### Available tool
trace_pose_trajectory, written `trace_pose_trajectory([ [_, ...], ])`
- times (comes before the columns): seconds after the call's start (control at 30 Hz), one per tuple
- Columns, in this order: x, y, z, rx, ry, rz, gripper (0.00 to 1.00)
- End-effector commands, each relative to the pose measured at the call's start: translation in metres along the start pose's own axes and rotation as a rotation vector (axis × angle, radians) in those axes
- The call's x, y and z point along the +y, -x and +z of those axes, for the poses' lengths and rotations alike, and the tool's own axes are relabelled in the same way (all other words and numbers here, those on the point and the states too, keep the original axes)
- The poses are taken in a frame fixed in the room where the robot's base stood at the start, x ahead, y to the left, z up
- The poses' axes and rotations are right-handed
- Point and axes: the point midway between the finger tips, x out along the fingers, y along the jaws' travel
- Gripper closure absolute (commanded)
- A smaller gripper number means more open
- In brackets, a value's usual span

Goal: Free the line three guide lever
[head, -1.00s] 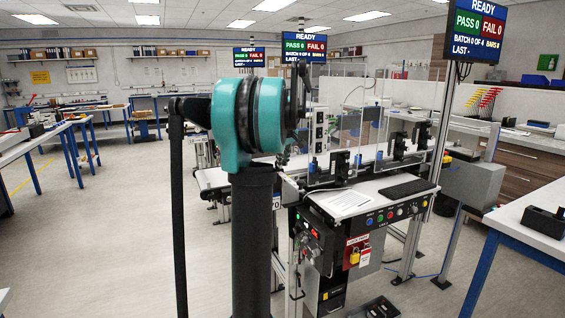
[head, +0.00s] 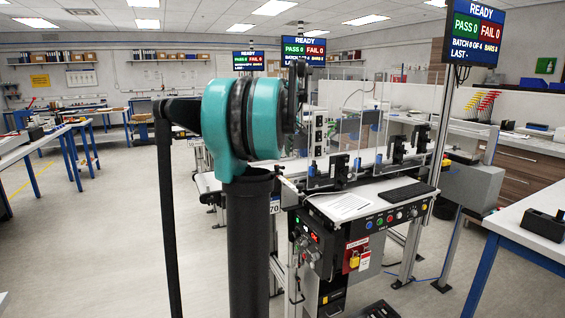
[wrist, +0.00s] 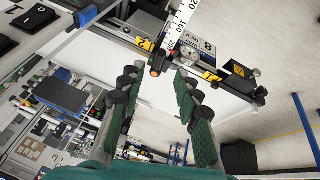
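The lever appears just beyond the gap between the fingertips; I cannot tell the exact distance. In the head view, my teal arm joint hides the gripper and lever.
The head view shows the conveyor station's control panel (head: 392,217), with a keyboard (head: 408,193) above. Open floor (head: 100,245) lies to the left.

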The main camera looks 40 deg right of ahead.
Motion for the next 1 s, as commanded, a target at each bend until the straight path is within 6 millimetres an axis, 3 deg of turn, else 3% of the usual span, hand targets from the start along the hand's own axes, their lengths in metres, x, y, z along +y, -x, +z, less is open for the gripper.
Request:
trace_pose_trajectory([
  [0.1,0.0,0.024,0.0,0.0,-0.001,0.0,0.67],
  [0.33,0.001,0.049,0.0,0.0,-0.001,0.0,0.67],
  [1.0,-0.001,0.053,0.0,0.0,0.0,0.0,0.67],
])
